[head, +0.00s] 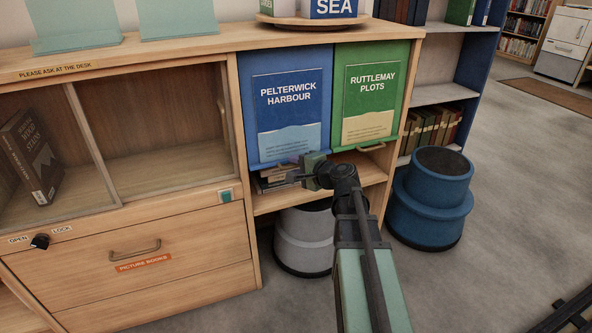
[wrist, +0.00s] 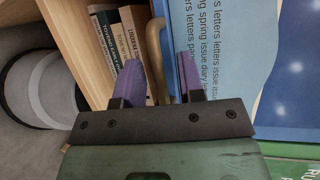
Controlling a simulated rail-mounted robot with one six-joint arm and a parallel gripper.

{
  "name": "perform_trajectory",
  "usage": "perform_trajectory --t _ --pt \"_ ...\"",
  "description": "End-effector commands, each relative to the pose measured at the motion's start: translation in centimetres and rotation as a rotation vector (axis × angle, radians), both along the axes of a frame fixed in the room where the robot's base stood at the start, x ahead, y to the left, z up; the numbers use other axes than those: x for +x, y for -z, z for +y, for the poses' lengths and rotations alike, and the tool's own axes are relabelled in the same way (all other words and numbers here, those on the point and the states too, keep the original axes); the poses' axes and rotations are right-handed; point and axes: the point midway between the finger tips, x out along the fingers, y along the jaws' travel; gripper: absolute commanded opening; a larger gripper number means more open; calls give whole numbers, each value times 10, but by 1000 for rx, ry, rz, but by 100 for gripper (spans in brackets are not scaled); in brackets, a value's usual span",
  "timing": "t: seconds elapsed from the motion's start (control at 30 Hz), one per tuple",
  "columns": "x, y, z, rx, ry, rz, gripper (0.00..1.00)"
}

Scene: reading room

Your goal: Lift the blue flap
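The blue flap (head: 312,70), with a "Pelterwick Harbour" poster, hangs shut over a shelf compartment in the head view. It also shows in the wrist view (wrist: 297,60), at the right. My gripper (head: 292,170) is at the flap's lower edge. In the wrist view my gripper (wrist: 157,70) has its two purple fingers apart, with the flap's tan handle (wrist: 154,40) between them. Gaps show on both sides of the handle, so the fingers appear not to press on it. In the head view my gripper hides most of this handle.
The green flap (head: 402,75), also shut, is just right of the blue one. Books (head: 272,178) lie on the shelf below. A grey stool (head: 303,240) and a blue stool (head: 432,195) stand on the floor. A drawer (head: 130,255) is at the lower left. Open floor lies right.

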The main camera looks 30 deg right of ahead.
Motion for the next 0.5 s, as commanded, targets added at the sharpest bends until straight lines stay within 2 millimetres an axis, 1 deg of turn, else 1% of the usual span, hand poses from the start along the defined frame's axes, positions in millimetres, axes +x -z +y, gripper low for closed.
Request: perform_trajectory --t 0.07,0.27,0.4,0.5 --pt "4 1 1 0 -1 0 36" --pt "3 1 1 0 0 1 36" --pt "3 1 1 0 0 1 14" --pt "3 1 1 0 0 1 0"
